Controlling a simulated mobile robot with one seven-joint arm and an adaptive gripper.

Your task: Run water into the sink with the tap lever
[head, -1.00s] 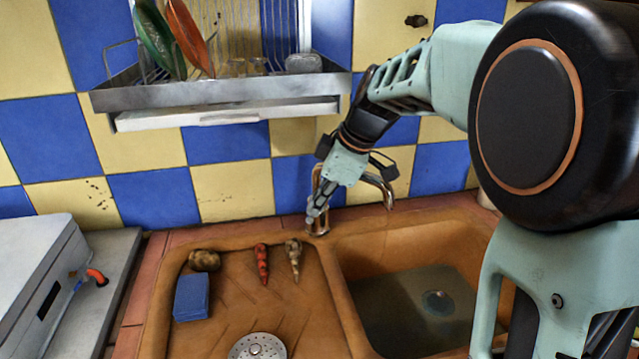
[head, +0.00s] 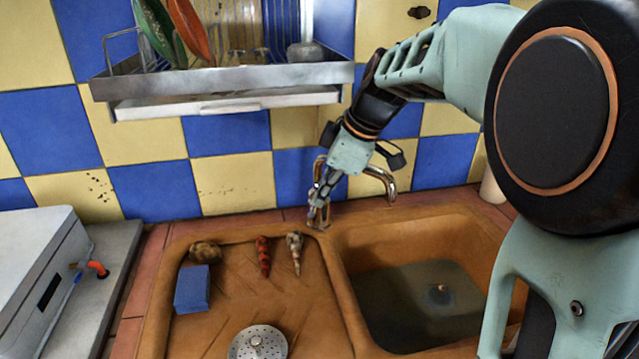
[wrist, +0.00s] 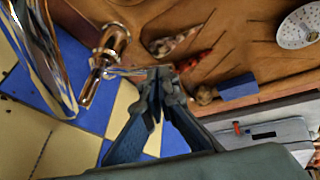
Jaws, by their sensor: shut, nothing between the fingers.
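The copper-coloured tap (head: 380,182) stands behind the sink, its spout curving over toward the basin (head: 420,300). In the wrist view, the tap body (wrist: 110,42) is upper left, with the shiny spout (wrist: 45,60) beside it. A thin metal lever (wrist: 130,71) reaches from the tap toward my fingertips. My gripper (head: 316,218) is shut and empty, pointing down beside the tap. In the wrist view, its fingertips (wrist: 163,75) are at the lever's end; I cannot tell whether they touch. No stream shows below the spout. The basin floor is dark grey, with a round drain (head: 438,290).
A dish rack (head: 225,80) hangs above. A white cup (head: 492,188) stands behind the basin.

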